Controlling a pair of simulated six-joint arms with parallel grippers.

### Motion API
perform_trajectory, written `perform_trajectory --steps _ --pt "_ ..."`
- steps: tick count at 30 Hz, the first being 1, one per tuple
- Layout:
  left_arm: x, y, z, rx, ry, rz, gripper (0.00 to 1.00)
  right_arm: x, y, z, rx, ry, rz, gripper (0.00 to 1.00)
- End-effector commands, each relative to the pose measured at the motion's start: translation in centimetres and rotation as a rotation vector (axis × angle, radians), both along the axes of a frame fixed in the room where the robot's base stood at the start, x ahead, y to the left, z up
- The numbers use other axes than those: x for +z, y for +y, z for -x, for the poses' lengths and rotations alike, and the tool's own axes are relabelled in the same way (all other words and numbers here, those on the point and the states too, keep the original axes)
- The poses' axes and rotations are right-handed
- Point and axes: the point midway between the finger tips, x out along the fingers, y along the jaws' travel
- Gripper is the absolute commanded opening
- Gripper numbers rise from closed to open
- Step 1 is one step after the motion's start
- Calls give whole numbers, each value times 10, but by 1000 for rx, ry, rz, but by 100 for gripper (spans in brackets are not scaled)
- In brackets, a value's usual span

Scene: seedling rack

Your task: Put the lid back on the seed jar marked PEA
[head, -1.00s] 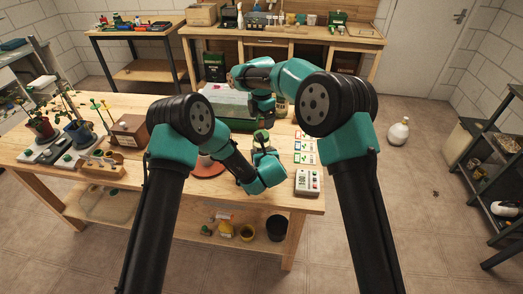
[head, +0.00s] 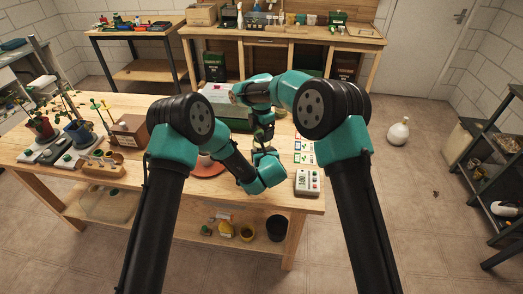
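My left gripper (head: 265,153) is over the front part of the wooden bench (head: 150,183), right of an orange-red round mat or dish (head: 207,167). My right gripper (head: 263,138) points down just above and behind it, and the two nearly meet in this view. The fingers are small and dark, so I cannot see whether either gripper is open or holds something. I cannot make out a jar marked PEA or its lid; the arms cover the area where the grippers meet.
A green box with a pale top (head: 222,100) stands behind the grippers. A grey device with buttons (head: 307,182) and small picture cards (head: 304,150) lie at the right. Potted seedlings (head: 76,133) and a brown box (head: 130,130) stand at the left.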

Motion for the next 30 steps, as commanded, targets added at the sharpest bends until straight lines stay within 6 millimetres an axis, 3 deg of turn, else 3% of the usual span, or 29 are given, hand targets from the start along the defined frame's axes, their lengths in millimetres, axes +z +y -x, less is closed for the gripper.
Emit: perform_trajectory --steps 6,14,30 --pt "0 0 0 0 0 0 7 -15 0 0 0 -1 0 84" --pt "0 0 0 0 0 0 7 -16 0 0 0 -1 0 84" --pt "0 0 0 0 0 0 7 -16 0 0 0 -1 0 35"
